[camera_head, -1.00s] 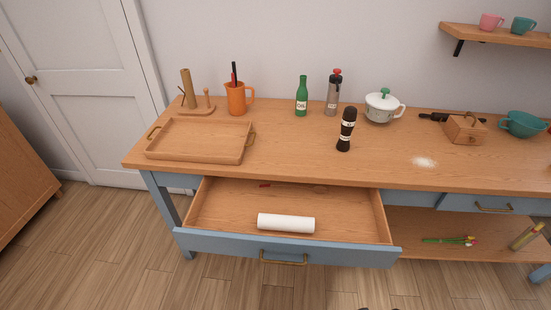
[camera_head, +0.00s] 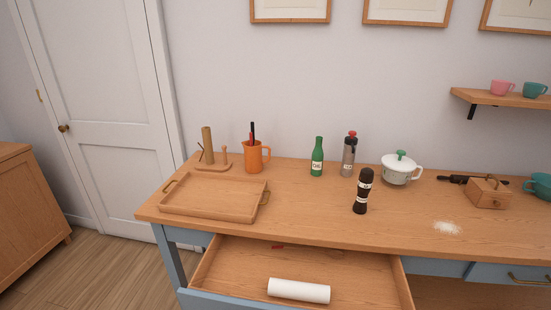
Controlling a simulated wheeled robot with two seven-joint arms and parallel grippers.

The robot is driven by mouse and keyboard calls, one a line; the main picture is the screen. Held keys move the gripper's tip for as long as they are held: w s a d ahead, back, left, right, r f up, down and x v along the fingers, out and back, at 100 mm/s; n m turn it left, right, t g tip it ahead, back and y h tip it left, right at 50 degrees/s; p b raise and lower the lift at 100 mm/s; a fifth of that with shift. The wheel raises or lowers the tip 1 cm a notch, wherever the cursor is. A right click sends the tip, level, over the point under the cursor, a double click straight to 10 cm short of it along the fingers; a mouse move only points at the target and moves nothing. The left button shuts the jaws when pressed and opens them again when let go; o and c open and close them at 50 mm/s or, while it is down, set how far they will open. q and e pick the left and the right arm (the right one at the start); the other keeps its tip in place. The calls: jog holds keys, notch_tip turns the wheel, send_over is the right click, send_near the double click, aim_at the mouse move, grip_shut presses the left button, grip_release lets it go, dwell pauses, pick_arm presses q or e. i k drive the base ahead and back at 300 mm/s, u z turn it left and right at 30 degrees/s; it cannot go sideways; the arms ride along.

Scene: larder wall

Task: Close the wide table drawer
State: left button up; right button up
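The wide table drawer (camera_head: 358,268) is pulled out from under the left part of the table (camera_head: 315,218). Its blue front (camera_head: 225,300) is cut off by the bottom edge of the view, and its handle is out of view. A white roll (camera_head: 298,290) lies inside the drawer near the front. A small red item (camera_head: 277,247) lies at the drawer's back, partly under the tabletop. Neither of my grippers is in view.
On the tabletop stand a wooden tray (camera_head: 163,206), an orange jug (camera_head: 252,160), a green bottle (camera_head: 317,158), a dark mill (camera_head: 362,192) and a white pot (camera_head: 397,180). A smaller drawer (camera_head: 500,273) at the right is shut. Floor is open at the left.

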aim_at(234, 272)
jog(key=k, duration=1.3)
jog(key=u, duration=0.2)
jog(key=i, duration=0.85)
